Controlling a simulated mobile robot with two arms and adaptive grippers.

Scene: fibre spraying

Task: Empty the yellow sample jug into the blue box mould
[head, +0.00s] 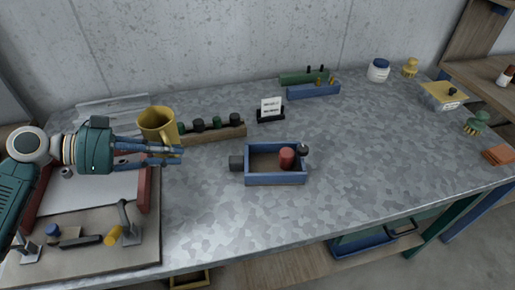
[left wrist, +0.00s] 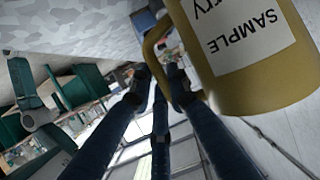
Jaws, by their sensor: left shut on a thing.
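The yellow sample jug (head: 157,125) is at the left in the head view, roughly upright with its open mouth up. My left gripper (head: 178,151) is shut on its handle. In the left wrist view the yellow jug (left wrist: 240,85) shows a white "SAMPLE" label, with the handle between the blue fingers (left wrist: 165,90). I cannot see what is inside the jug. The blue box mould (head: 276,180) sits mid-table, right of the jug, open at the top. A red cylinder (head: 287,158) shows at its right end, with dark round parts at both ends. My right gripper is not in view.
A board with red side walls (head: 150,190) lies under my left arm. A wooden rack (head: 214,134) with dark-topped items stands behind the gripper. A small sign (head: 271,108) and a blue holder (head: 313,91) are behind the mould.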

